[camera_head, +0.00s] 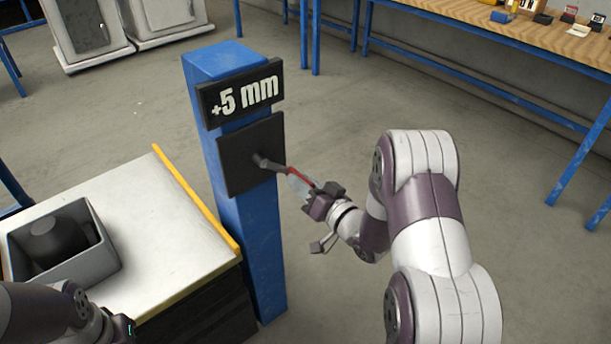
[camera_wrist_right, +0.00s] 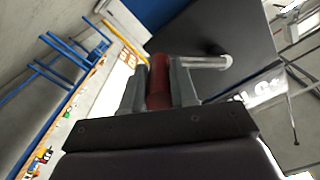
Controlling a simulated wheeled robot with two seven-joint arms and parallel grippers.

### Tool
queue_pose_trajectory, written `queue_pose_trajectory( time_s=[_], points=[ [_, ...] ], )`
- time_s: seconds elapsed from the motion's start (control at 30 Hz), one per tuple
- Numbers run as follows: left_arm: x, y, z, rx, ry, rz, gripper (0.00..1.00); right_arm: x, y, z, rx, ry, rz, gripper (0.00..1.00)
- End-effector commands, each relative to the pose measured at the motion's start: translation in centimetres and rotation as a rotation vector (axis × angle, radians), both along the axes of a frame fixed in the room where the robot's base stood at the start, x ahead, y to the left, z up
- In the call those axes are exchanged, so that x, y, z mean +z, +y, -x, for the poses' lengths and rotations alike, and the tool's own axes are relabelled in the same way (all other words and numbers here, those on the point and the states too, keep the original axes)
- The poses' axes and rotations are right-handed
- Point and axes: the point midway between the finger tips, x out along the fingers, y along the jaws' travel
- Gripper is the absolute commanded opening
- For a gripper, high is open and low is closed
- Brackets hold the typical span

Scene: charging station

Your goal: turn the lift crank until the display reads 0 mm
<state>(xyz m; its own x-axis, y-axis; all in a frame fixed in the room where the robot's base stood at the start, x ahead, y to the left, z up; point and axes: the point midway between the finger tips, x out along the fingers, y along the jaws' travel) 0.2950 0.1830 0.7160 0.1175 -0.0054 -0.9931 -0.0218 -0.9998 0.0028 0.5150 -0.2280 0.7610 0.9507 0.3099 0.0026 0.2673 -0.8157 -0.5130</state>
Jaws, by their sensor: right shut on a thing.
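The display (camera_head: 240,94) on the blue post reads "+5 mm". Below it, the lift crank (camera_head: 270,163) comes out of a dark square plate (camera_head: 240,178), its arm pointing right and slightly down in the head view. My right gripper (camera_head: 302,185) is shut on the red crank handle (camera_head: 295,173). In the right wrist view the red handle (camera_wrist_right: 158,85) sits between the two grey fingers, and the pale crank arm (camera_wrist_right: 208,62) extends to the right. My left arm shows at the lower left, but its fingers are out of view.
A blue post (camera_head: 252,240) carries the crank. A white-topped table (camera_head: 160,220) with a yellow edge strip stands left of it, holding a grey bin (camera_head: 95,262) with a dark object inside. A wooden workbench (camera_head: 480,25) stands at the back right. Open floor lies between.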

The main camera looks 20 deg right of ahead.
Motion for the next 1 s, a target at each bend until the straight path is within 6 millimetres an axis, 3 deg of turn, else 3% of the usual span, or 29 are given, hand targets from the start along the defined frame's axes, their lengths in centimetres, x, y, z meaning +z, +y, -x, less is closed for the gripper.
queue_pose_trajectory(
  time_s=[0.07, 0.37, 0.4, 0.47, 0.5, 0.83, 1.0],
  points=[
    [1.6, 0.0, 0.0, 0.000, -0.001, 0.000, 0.00, -0.2, 0.8, 0.3, 0.003, 0.040, -0.103, 0.00],
    [1.4, 0.0, 0.0, 0.000, -0.001, 0.000, 0.00, -1.0, 1.1, 0.4, 0.001, 0.057, -0.166, 0.00],
    [1.4, 0.0, 0.0, 0.000, -0.001, 0.000, 0.00, -1.0, 1.1, 0.4, 0.001, 0.057, -0.165, 0.31],
    [1.4, 0.0, 0.0, 0.000, -0.001, 0.000, 0.00, -1.0, 1.1, 0.4, 0.001, 0.057, -0.165, 0.50],
    [1.4, 0.0, 0.0, 0.000, -0.001, 0.000, 0.00, -1.0, 1.1, 0.4, 0.001, 0.057, -0.165, 0.53],
    [1.6, 0.0, 0.0, 0.000, -0.001, 0.000, 0.00, -0.9, 0.9, 0.8, -0.001, 0.057, -0.163, 0.53],
    [2.2, 0.0, 0.0, 0.000, -0.001, 0.000, 0.00, -0.8, -0.2, 3.8, -0.005, 0.058, -0.165, 0.53]
  ],
)
